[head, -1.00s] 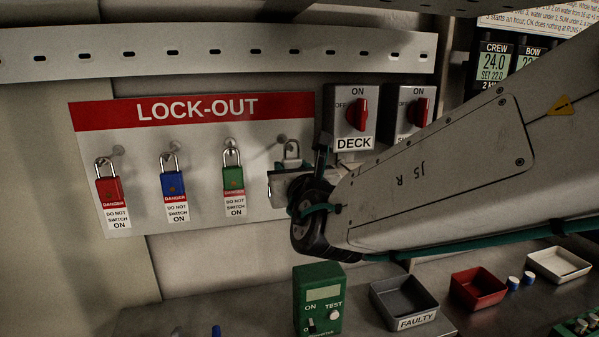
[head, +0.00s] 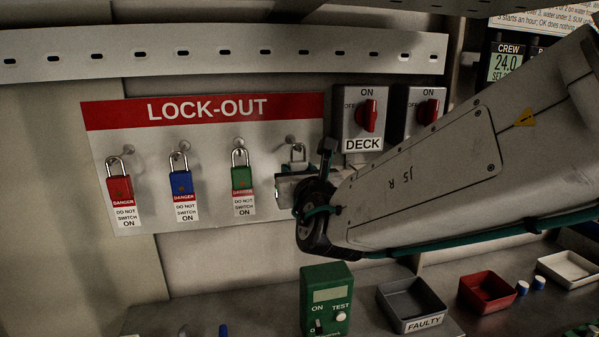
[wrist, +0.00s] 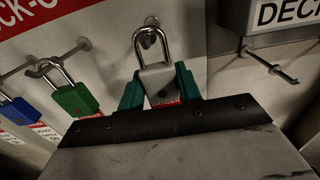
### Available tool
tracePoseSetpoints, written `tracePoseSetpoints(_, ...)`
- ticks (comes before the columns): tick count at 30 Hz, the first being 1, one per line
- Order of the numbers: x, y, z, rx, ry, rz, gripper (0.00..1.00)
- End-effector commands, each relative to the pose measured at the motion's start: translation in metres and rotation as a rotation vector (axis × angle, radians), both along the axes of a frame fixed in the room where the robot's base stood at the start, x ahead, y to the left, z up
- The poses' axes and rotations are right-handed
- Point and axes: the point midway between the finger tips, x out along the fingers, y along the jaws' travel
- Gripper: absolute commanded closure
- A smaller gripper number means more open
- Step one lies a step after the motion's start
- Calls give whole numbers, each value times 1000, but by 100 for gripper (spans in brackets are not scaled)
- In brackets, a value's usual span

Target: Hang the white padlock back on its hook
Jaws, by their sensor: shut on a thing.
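The white padlock (wrist: 158,76) is upright between the teal fingers of my gripper (wrist: 158,88), with its shackle upward and a red DANGER label partly visible below. In the head view its shackle (head: 298,152) shows above my gripper (head: 294,182), and the arm hides much of its body. The fourth hook (wrist: 149,38) on the lock-out board (head: 208,215) lines up with the shackle loop in the wrist view. I cannot tell whether the hook passes through the loop or is only behind it.
Red (head: 119,188), blue (head: 181,183) and green (head: 242,178) padlocks hang on hooks to the left. The DECK switch (head: 361,120) is close on the right. Below are a green tester (head: 327,297) and a grey FAULTY tray (head: 411,305).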

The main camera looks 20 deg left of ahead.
Motion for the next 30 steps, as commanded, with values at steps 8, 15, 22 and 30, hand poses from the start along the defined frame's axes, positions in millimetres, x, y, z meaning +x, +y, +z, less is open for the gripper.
tracePoseSetpoints(8, 0, 0, 0, 1, -1, 0, 40)
tracePoseSetpoints(15, 0, 0, 0, -1, 1, 0, 40)
tracePoseSetpoints(22, -20, -13, 1, 1, 0, 0, 40)
tracePoseSetpoints(30, -57, -35, 1, 1, -1, 1, 40)
